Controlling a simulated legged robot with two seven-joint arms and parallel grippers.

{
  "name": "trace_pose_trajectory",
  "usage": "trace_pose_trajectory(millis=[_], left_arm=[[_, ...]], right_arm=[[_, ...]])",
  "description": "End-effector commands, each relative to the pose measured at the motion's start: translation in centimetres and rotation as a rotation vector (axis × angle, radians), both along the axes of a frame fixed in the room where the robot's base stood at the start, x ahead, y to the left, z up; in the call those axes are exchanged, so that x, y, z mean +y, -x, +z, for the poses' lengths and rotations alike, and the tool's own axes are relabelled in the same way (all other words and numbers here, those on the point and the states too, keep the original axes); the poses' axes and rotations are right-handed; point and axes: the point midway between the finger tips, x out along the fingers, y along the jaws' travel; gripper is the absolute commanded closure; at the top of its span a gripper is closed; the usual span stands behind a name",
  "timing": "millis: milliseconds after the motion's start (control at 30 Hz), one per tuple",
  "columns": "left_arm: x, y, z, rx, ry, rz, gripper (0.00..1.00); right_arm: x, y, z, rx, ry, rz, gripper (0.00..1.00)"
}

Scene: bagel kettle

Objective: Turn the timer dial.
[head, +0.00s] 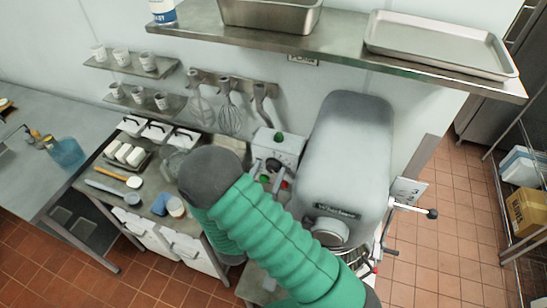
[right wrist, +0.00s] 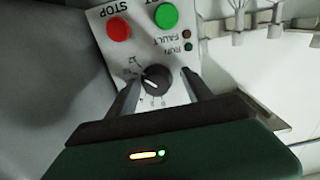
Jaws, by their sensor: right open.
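The timer dial (right wrist: 156,80) is a round black knob with a white pointer mark, on a light panel (right wrist: 188,52) with printed marks around it. My right gripper (right wrist: 161,75) is open, with one finger on each side of the dial. I cannot tell whether the fingers touch it. In the head view my green right arm reaches to the control box (head: 290,147) beside the mixer, and my gripper is mostly hidden there. My left gripper is not in view.
A red STOP button (right wrist: 118,29) and a green button (right wrist: 166,16) sit on the same panel. The large grey mixer (head: 350,140) stands right of the box. Whisks (head: 229,118) hang behind. A steel shelf (head: 340,48) runs above.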

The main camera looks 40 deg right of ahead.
Motion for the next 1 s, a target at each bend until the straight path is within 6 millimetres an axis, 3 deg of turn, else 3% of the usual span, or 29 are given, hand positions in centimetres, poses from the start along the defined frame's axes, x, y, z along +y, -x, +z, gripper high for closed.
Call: trace_pose_trajectory(millis=[267,733,1000], left_arm=[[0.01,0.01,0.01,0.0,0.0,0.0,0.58],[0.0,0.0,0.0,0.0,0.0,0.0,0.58],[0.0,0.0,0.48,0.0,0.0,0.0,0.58]], right_arm=[[-0.59,0.22,-0.16,-0.001,-0.005,-0.001,0.41],[-0.76,-0.07,-0.32,0.001,-0.007,-0.002,1.0],[-0.76,-0.07,-0.23,0.167,0.079,0.001,1.0]])
